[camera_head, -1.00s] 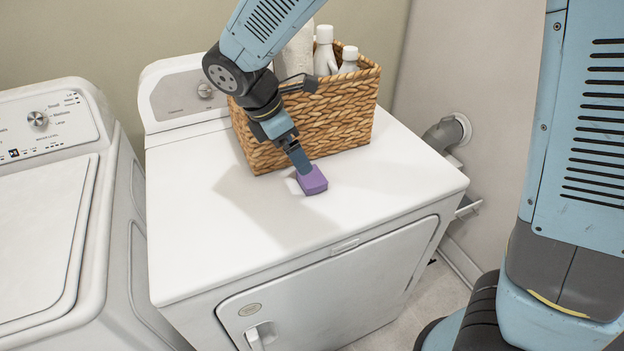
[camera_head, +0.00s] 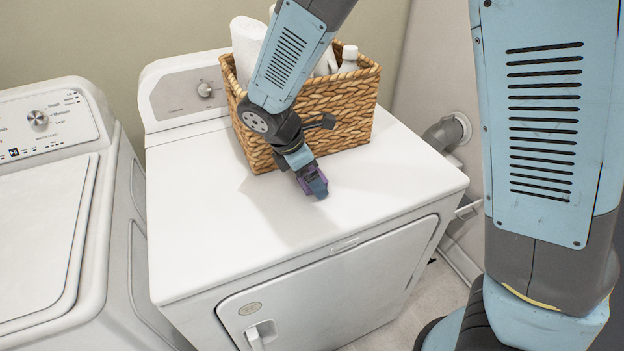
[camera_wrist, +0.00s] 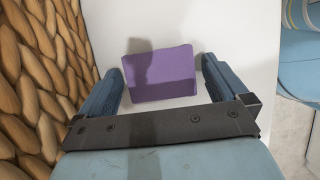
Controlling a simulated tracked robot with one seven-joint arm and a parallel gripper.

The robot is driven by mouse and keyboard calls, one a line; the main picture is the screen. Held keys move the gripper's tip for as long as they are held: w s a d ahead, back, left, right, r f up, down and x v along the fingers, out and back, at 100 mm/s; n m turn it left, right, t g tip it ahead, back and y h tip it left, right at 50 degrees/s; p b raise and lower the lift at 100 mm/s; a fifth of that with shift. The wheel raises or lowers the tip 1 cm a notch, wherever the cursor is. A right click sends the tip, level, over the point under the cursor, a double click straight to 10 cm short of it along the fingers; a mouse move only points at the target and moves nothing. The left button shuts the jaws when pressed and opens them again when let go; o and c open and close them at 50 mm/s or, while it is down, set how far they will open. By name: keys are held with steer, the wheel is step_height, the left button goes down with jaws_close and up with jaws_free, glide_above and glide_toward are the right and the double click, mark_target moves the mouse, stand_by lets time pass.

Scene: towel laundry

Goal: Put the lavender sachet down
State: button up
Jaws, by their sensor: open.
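The lavender sachet is a small purple block (camera_wrist: 160,75). In the wrist view it lies on the white dryer top, between the two blue fingers of my open gripper (camera_wrist: 160,88), with a gap on each side. In the head view my gripper (camera_head: 316,186) points down over the sachet and hides most of it; only a bit of purple (camera_head: 305,184) shows. The dryer (camera_head: 215,215) has a flat white top.
A wicker basket (camera_head: 345,110) with white bottles (camera_head: 349,60) and a rolled white item (camera_head: 247,48) stands right behind my gripper. A washer (camera_head: 45,230) is at the left. The dryer top is clear at left and front.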

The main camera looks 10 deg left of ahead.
steer(key=shift+c, duration=0.4)
steer(key=c, duration=0.9)
